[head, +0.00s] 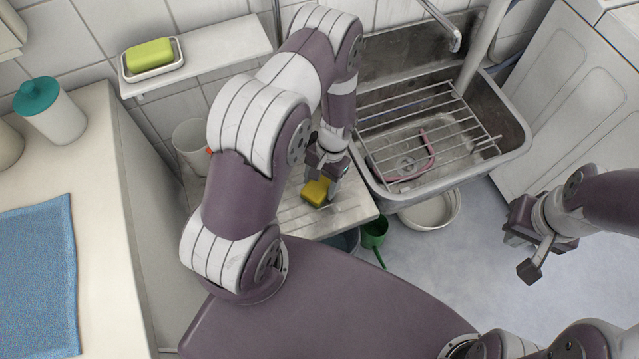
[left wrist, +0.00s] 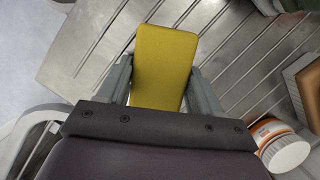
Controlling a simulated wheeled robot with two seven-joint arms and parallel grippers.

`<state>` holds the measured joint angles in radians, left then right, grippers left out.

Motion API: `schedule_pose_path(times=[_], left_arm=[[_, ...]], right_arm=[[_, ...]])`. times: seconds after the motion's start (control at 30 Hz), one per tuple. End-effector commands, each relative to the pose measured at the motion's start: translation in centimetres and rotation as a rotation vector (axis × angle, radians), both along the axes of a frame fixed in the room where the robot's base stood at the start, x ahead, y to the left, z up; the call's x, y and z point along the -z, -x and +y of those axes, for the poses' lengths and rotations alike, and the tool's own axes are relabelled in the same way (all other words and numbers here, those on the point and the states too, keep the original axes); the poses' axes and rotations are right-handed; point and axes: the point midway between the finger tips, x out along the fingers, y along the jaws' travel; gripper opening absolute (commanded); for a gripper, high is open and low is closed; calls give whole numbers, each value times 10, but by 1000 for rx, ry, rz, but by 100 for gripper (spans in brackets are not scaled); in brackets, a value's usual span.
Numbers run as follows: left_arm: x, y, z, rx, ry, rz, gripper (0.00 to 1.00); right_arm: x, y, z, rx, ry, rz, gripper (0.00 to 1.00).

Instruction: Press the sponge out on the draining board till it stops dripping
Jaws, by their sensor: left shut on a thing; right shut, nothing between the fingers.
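The yellow sponge (head: 315,192) is at the grooved draining board (head: 350,208) left of the sink. My left gripper (head: 325,178) points down and is shut on the sponge. In the left wrist view the sponge (left wrist: 164,62) sits between the two grey fingers (left wrist: 160,88), over the metal grooves of the board (left wrist: 85,45). Whether it touches the board is hard to tell. No drips can be made out. My right gripper (head: 527,238) is shut and empty, above the floor at the right, apart from the sponge and board.
The sink (head: 510,145) has a wire rack (head: 425,112) across it and a pink item (head: 431,150) inside. A white basin (head: 432,210) and a green can (head: 374,233) stand below. A white container (head: 190,145) is left of my arm. A shelf (head: 215,52) holds a green bar (head: 149,54).

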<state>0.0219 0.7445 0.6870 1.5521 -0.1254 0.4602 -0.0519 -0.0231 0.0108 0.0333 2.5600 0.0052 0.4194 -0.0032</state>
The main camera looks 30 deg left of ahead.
Motion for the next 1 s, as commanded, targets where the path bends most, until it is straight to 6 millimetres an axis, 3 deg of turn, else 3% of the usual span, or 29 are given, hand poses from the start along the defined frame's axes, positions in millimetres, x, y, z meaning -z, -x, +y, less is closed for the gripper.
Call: schedule_pose_path(times=[0.43,1.0], left_arm=[[-2,3,0,0,0,6,37],[-66,1,0,0,0,3,37]], right_arm=[[-3,0,0,0,0,0,0],[-61,0,0,0,0,0,0]])
